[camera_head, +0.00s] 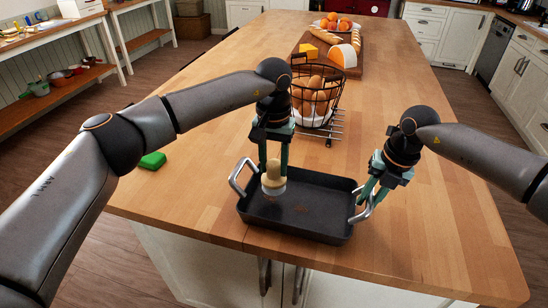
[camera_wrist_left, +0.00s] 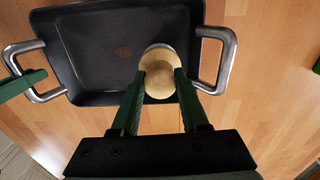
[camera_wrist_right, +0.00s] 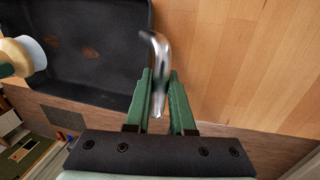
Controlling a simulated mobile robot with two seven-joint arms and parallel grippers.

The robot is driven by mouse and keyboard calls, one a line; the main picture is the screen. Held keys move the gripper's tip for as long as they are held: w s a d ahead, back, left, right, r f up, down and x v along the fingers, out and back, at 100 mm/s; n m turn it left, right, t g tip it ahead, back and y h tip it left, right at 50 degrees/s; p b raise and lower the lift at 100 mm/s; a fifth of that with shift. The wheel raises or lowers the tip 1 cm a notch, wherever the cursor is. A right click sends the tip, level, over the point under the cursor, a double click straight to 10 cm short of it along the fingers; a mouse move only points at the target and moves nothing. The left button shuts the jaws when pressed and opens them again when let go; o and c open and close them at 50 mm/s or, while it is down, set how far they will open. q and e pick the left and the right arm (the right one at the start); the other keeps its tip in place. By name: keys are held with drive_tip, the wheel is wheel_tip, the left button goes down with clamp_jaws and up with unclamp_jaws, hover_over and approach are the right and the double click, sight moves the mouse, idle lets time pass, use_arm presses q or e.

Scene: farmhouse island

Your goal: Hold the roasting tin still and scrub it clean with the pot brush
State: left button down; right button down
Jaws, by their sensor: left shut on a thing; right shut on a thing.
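The dark roasting tin (camera_head: 282,217) sits near the island's front edge, with a metal handle at each end. Brown stains show on its floor in the left wrist view (camera_wrist_left: 122,52) and right wrist view (camera_wrist_right: 90,52). My left gripper (camera_head: 273,166) is shut on the pot brush (camera_head: 273,181), by its pale wooden knob. The brush is upright in the tin's left part, pale end down; whether it touches the floor is unclear. My right gripper (camera_head: 367,192) is shut on the tin's right handle (camera_wrist_right: 157,62).
A green sponge (camera_head: 152,160) lies left of the tin. Further back are a board with bread and cheese and a fruit bowl. The worktop right of the tin is clear.

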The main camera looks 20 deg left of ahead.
sight(273, 181)
use_arm(q)
drive_tip(key=shift+f, duration=2)
drive_tip(key=shift+d+f, duration=0.4)
drive_tip(key=shift+f, duration=0.3)
drive_tip(key=shift+s+d+f, duration=0.1)
drive_tip(key=shift+s+d, duration=0.05)
drive_tip(key=shift+d, duration=2.5)
drive_tip(key=shift+a, duration=3.15)
drive_tip(key=shift+d+r, duration=0.1)
drive_tip(key=shift+r, duration=4.1)
